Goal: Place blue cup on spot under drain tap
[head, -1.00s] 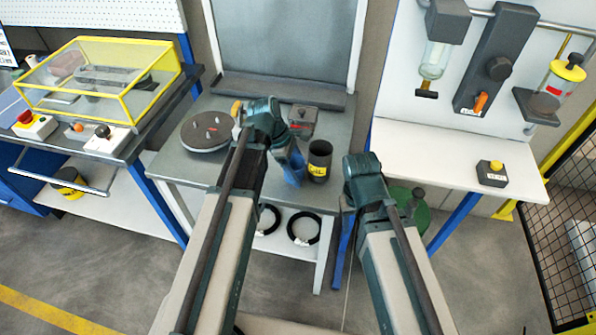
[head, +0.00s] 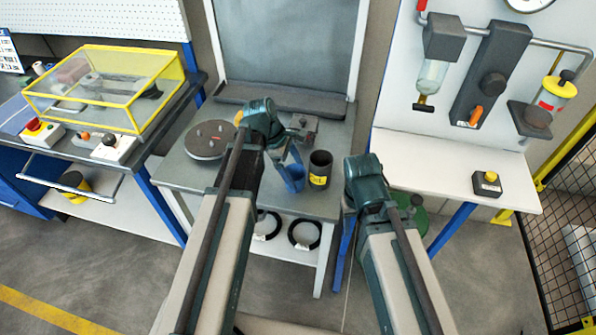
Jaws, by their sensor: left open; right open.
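The blue cup (head: 292,178) stands on the grey middle table, partly hidden by my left gripper. My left gripper (head: 291,160) is open, its fingers close to the cup's upper part; I cannot tell whether they touch it. My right gripper (head: 363,180) is at the gap between the grey table and the white bench, empty as far as I see, its fingers mostly hidden by its own wrist. The drain tap (head: 424,107) hangs below a clear bowl (head: 431,77) on the right panel. The white bench (head: 425,150) lies under it; I see no clear spot mark there.
A dark cup (head: 320,170) with a yellow label stands close right of the blue cup. A round grey plate with pegs (head: 209,140) lies to the left. A button box (head: 487,183) sits on the bench's right part. The bench below the tap looks clear.

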